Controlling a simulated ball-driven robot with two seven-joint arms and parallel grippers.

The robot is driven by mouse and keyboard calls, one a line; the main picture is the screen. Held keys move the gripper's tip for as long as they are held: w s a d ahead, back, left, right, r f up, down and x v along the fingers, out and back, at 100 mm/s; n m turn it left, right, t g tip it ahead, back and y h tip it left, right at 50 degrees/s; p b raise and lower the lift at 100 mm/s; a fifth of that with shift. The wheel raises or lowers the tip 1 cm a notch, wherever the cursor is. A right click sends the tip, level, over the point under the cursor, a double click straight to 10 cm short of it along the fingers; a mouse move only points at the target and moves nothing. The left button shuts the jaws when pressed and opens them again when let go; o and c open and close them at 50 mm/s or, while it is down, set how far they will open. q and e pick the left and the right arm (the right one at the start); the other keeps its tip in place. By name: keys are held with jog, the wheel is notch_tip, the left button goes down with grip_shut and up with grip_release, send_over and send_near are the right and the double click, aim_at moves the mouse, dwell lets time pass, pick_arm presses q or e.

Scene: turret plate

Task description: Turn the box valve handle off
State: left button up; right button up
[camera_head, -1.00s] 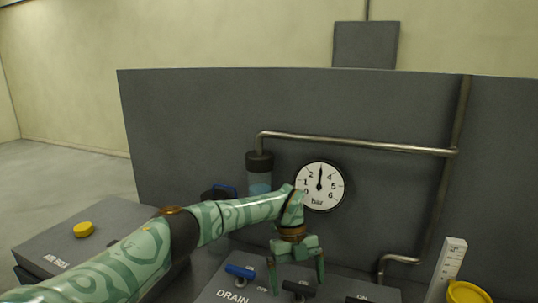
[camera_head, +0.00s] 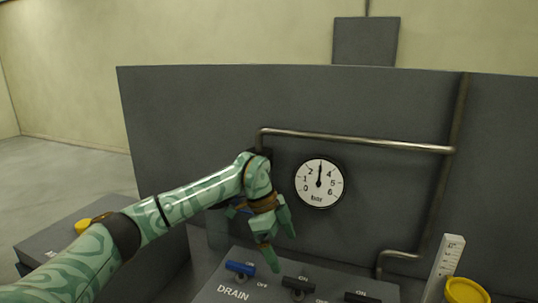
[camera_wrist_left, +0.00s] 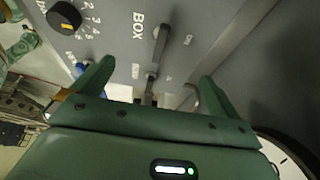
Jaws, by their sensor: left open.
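My left gripper (camera_head: 284,250) is open and tilted down, above the back of the grey sloped valve panel (camera_head: 222,291). In the left wrist view the open fingers (camera_wrist_left: 157,70) show on either side of a dark lever handle (camera_wrist_left: 159,46), beside the printed word BOX and an ON mark. I see no grip on it. In the head view a blue handle (camera_head: 240,268) sits above the word DRAIN. Black handles are to its right, one in the middle (camera_head: 298,284) and one at the lower edge (camera_head: 362,297). Their labels are partly out of view. My right gripper is not in view.
A round bar gauge (camera_head: 319,184) and metal pipes (camera_head: 355,144) are on the grey backboard (camera_head: 200,120). A white scale (camera_head: 446,265) and a yellow round part (camera_head: 466,291) stand at the right. A yellow button (camera_head: 82,227) is on a left box. A yellow-marked knob (camera_wrist_left: 63,18) shows in the wrist view.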

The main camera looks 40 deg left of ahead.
pick_arm(q)
notch_tip(320, 180, up, 22)
jog(key=s+a+p, duration=0.1)
jog(key=a+p, duration=0.1)
jog(key=p, duration=1.2)
jog(key=shift+s+a, duration=0.2)
jog(key=shift+f, duration=0.1)
